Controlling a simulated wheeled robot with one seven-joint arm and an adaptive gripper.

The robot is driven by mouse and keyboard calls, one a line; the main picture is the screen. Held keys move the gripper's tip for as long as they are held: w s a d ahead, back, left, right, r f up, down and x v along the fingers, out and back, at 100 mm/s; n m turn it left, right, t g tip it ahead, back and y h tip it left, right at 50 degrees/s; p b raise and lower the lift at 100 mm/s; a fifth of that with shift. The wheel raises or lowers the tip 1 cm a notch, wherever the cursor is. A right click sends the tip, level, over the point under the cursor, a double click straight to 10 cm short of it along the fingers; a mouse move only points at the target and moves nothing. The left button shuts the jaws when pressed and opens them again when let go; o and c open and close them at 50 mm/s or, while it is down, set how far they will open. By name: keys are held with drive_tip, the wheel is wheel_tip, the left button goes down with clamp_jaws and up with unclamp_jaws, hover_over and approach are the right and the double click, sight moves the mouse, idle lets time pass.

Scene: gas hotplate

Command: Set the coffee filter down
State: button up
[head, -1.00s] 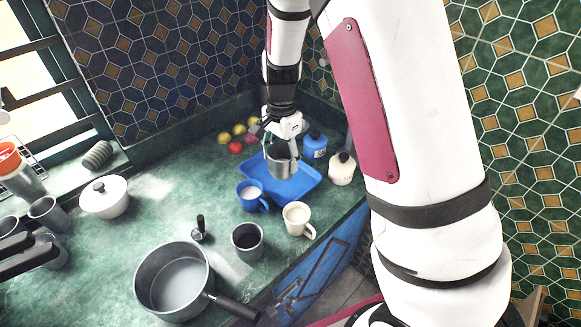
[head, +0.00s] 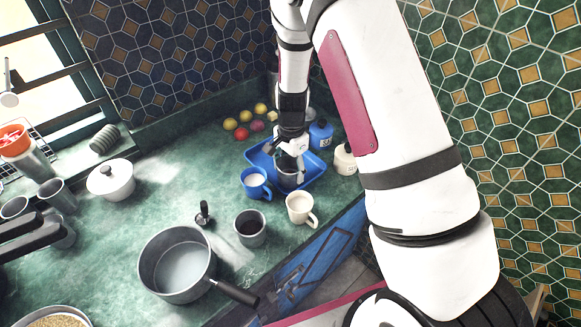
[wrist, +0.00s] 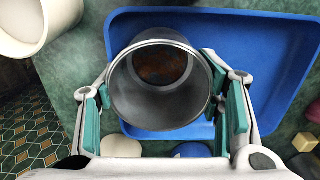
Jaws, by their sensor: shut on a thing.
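The coffee filter is a grey metal cup (head: 287,181) with brown stuff at its bottom; it also shows in the wrist view (wrist: 160,107). My gripper (head: 290,160) is shut on its sides, with teal finger pads on either side in the wrist view (wrist: 165,103). The filter is over the front part of the blue tray (head: 314,180). I cannot tell whether its base touches the tray. Its underside is hidden.
A blue mug (head: 254,184) and a cream mug (head: 300,208) stand close by, left and front. Small fruits (head: 241,133) lie behind. A saucepan (head: 176,264) is front left.

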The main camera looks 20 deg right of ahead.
drive_tip(key=o, duration=1.2)
drive_tip(key=shift+f, duration=0.1)
wheel_tip(320, 180, up, 12)
drive_tip(key=b, duration=0.1)
drive_tip(key=s+r+n+t, duration=0.1)
drive_tip(key=s+r+n, duration=0.2)
drive_tip(key=s+r, duration=0.35)
drive_tip(key=s+r+n+t, duration=0.2)
drive_tip(key=s+r+n, duration=0.15)
drive_tip(key=r, duration=0.65)
drive_tip(key=s+r+n+t, duration=0.1)
drive_tip(key=s+r+n, duration=0.1)
drive_tip(key=s, duration=0.5)
drive_tip(key=s+r+n+t, duration=0.1)
drive_tip(key=s+r+n, duration=0.2)
drive_tip(key=s+n, duration=0.2)
drive_tip(key=shift+s+d+r+t, duration=0.2)
drive_tip(key=shift+s+r+t, duration=0.1)
drive_tip(key=shift+s, duration=1.25)
